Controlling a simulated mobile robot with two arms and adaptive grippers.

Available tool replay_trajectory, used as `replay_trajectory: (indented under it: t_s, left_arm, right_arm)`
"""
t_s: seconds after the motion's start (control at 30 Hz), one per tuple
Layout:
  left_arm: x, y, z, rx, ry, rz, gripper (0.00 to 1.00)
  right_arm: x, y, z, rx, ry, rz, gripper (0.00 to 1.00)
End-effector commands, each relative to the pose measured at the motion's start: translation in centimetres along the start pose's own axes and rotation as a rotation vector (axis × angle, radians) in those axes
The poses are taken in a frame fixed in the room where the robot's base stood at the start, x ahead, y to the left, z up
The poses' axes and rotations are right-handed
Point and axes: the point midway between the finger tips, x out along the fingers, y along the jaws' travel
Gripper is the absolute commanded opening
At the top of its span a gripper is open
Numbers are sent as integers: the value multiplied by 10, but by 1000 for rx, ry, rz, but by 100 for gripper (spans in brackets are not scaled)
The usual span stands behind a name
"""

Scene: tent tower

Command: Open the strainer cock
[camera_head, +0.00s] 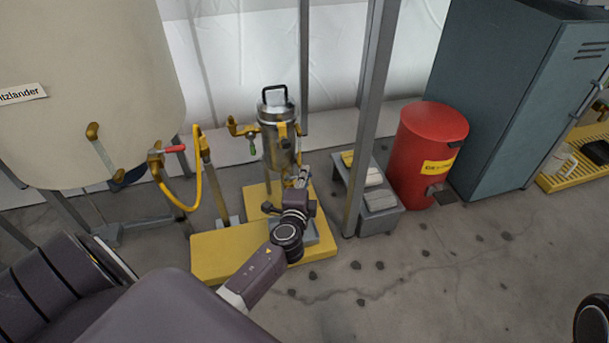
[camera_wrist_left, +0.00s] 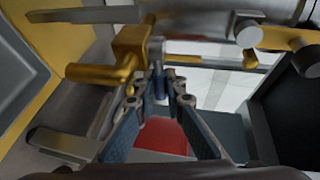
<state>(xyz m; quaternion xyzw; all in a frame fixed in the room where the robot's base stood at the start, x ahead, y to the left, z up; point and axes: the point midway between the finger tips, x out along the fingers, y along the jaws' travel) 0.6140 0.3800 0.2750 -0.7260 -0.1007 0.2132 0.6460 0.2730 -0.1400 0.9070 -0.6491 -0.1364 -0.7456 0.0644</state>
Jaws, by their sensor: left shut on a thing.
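The strainer is a steel canister (camera_head: 276,140) with a dark top handle, standing over a yellow base. My left gripper (camera_head: 300,179) is low at its right side, and the arm hides part of the base. In the left wrist view, a brass cock body (camera_wrist_left: 128,52) has a stub pointing left. A small blue handle (camera_wrist_left: 159,84) sits just right of it. My left gripper (camera_wrist_left: 158,90) has its fingers on either side of this blue handle and is shut on it. The fingers partly hide the handle. My right gripper is not in view.
A green-handled valve (camera_head: 252,145) and a red-handled valve (camera_head: 174,149) with a yellow hose are to the left. A grey post (camera_head: 369,120), a grey step with pale blocks (camera_head: 378,198) and a red bin (camera_head: 424,150) stand right. Open floor lies front right.

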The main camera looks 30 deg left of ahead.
Motion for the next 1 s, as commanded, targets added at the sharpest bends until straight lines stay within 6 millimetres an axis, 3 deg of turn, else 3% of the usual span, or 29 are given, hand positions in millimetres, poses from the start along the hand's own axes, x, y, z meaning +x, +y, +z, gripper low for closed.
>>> replay_trajectory:
  t_s: [0.4,0.87,0.9,1.0]
  left_arm:
    - [-15,4,-2,62,317,27,0]
    - [-18,4,-3,67,368,30,0]
    - [-18,4,-3,67,368,30,14]
    - [-18,4,-3,67,368,29,25]
  right_arm:
    - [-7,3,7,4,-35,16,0]
    - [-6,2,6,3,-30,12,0]
    - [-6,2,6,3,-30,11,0]
    - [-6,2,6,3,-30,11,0]
